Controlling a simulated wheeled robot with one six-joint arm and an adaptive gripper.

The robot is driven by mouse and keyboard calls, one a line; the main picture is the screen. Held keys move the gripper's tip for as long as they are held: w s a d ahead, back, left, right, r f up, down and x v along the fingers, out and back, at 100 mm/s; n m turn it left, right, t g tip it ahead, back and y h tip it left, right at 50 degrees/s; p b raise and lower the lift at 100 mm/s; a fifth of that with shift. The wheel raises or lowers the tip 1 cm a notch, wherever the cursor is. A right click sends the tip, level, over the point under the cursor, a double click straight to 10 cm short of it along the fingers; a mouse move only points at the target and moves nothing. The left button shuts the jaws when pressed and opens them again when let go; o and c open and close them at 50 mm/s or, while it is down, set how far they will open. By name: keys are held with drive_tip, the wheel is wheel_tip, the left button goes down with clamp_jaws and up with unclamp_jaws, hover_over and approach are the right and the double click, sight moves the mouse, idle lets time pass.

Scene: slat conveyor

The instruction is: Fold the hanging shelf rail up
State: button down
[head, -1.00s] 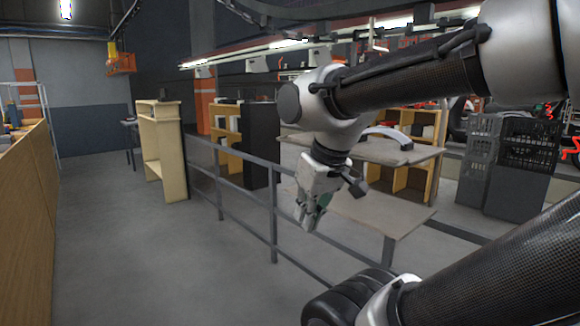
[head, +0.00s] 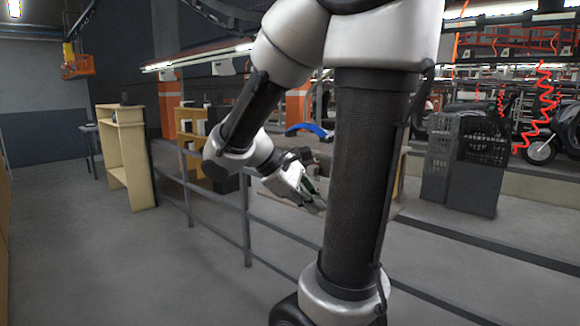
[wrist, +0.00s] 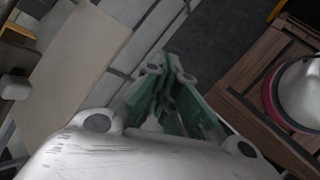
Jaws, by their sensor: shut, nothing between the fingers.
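My gripper (head: 314,203) hangs below my bent arm in the head view, left of my upright arm link. Its fingers are together and empty; the green finger pads also show in the wrist view (wrist: 170,88). A pale brown board (head: 283,205) lies behind and below the gripper, partly hidden by my arm. In the wrist view a pale flat board (wrist: 78,70) lies at left, and a brown slatted wooden platform (wrist: 262,85) lies at right, apart from the fingers. I cannot tell which part is the hanging shelf rail.
A dark metal railing (head: 247,222) runs along the left of the line. A pale wooden shelf unit (head: 124,160) stands beyond it, and dark crates (head: 465,165) stand at right. A blue curved part (head: 310,130) shows behind my arm. The floor at left is clear.

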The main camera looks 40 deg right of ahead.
drive_tip(key=w+d+n+h, duration=0.5)
drive_tip(key=w+n+h, duration=0.25)
drive_tip(key=w, duration=0.35)
drive_tip(key=w+a+f+n+t+h, duration=0.1)
drive_tip(key=w+f+n+t+h, duration=0.1)
drive_tip(key=w, duration=0.3)
drive_tip(key=w+a+f+n+t+h, duration=0.1)
drive_tip(key=w+n+t+h, duration=0.2)
drive_tip(key=w+n+t, duration=0.1)
drive_tip(key=shift+w+a+f+n, duration=0.25)
drive_tip(key=shift+w+f+n, duration=0.1)
drive_tip(key=shift+w+n, duration=0.2)
drive_tip(key=d+r, duration=0.6)
drive_tip(key=d, duration=0.4)
drive_tip(key=shift+w+r, duration=0.15)
drive_tip(key=shift+w, duration=0.15)
drive_tip(key=shift+w+a+r, duration=0.1)
